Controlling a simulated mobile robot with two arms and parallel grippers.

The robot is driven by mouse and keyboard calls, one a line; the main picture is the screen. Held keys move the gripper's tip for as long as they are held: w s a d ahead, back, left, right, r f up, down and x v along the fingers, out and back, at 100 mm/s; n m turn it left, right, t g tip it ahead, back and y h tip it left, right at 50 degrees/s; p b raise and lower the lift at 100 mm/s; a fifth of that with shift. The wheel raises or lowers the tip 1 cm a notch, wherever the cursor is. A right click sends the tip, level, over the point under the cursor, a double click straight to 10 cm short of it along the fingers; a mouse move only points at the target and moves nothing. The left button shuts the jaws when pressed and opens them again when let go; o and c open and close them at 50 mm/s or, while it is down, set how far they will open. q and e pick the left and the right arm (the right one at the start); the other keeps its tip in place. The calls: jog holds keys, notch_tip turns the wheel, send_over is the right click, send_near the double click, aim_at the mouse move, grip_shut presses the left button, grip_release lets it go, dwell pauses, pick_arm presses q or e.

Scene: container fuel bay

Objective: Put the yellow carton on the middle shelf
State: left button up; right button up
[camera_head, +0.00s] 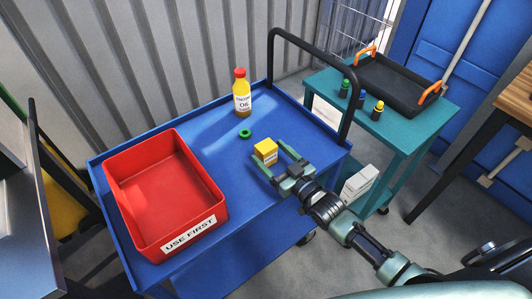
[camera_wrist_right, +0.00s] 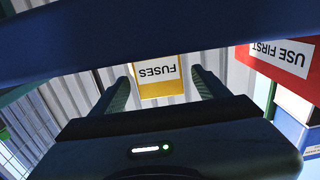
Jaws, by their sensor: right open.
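The yellow carton (camera_head: 266,151) stands on the blue cart top (camera_head: 222,166), right of the red bin. In the right wrist view the carton (camera_wrist_right: 158,73) shows upside down, with a white "FUSES" label. My right gripper (camera_head: 270,154) is open, its two fingers spread on either side of the carton at its near end. In the wrist view the open fingers of my right gripper (camera_wrist_right: 160,84) frame the carton, with gaps at both sides. My left gripper is out of view. I cannot make out a middle shelf.
A red "USE FIRST" bin (camera_head: 213,210) fills the cart's left part. A yellow bottle with red cap (camera_head: 242,98) and a green ring (camera_head: 245,133) stand behind the carton. A black rail (camera_head: 351,95) rises at the right end. A teal cart (camera_head: 405,133) holds a black tray and small bottles.

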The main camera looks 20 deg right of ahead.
aim_at(266, 146)
jog(key=x, duration=0.2)
jog(key=shift+w+a+f, duration=0.1)
jog(key=shift+w+a, duration=0.05)
jog(key=shift+w, duration=0.15)
grip_shut()
notch_tip(266, 146, up, 20)
jog(key=p, duration=0.2)
jog(key=s+d+f+m+h, duration=0.1)
jog(key=s+f+m+h, duration=0.1)
jog(key=s, duration=0.9)
jog(key=s+d+f+m+t+h, duration=0.1)
jog(key=s+h, duration=0.3)
jog(key=s, duration=0.6)
jog(key=shift+s+f+m, duration=0.4)
jog(key=shift+f+m, duration=0.1)
jog(key=shift+f, duration=0.3)
